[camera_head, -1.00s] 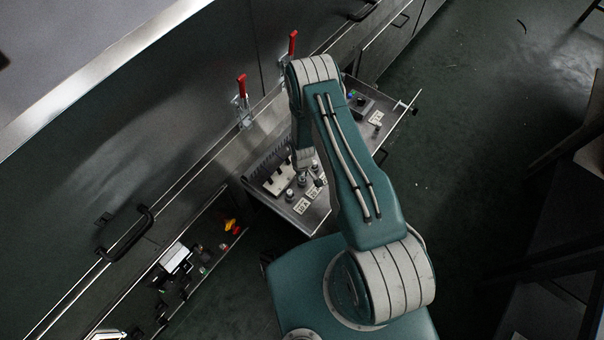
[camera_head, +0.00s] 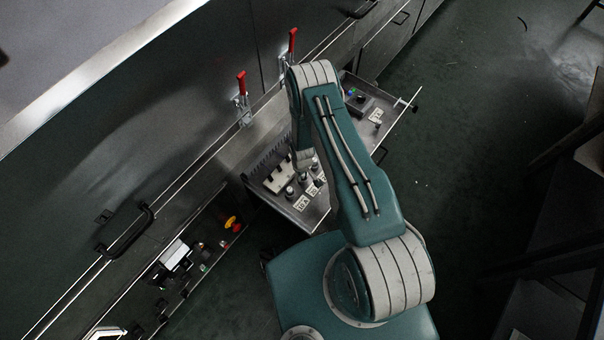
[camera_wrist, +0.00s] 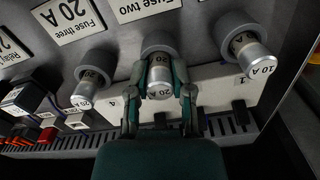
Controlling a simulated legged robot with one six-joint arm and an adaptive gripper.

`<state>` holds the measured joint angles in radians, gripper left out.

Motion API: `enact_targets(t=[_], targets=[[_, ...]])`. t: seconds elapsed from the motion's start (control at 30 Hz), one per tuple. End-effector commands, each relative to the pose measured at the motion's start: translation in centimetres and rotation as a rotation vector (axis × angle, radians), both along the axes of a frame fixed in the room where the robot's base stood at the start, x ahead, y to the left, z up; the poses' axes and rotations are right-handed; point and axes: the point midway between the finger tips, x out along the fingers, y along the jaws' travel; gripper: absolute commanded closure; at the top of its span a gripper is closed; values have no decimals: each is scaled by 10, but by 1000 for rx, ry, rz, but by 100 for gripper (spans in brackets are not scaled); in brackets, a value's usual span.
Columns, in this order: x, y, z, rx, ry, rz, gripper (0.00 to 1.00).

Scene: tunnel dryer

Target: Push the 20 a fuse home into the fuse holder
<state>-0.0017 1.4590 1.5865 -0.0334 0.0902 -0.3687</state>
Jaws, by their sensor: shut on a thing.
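In the wrist view, the silver 20 A fuse (camera_wrist: 160,77) stands in the middle of a row, its end marked "20 A". Its other end is at the grey round fuse holder (camera_wrist: 159,36) beneath a "Fuse two" label; how deep it sits is hard to tell, and much of it sticks out. My gripper (camera_wrist: 160,88) is shut on this fuse, one finger on each side. In the head view, my arm covers most of the gripper and the fuse.
A fuse below the "Fuse three" plate (camera_wrist: 69,17) stands to the left, a 10 A fuse (camera_wrist: 254,58) to the right. A white strip and slotted black duct (camera_wrist: 225,124) run close by. Red-handled clamps (camera_head: 242,85) stand behind the open drawer.

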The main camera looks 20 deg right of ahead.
Motion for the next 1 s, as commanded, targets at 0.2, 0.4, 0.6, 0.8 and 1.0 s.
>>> enact_targets(t=[0.2, 0.4, 0.6, 0.8, 1.0], targets=[[0, 0, -1, 0, 0, 0, 31], [0, 0, -1, 0, 0, 0, 31], [0, 0, 4, 0, 0, 0, 31], [1, 0, 33, -1, -1, 0, 31], [1, 1, 69, -1, -1, 0, 31]])
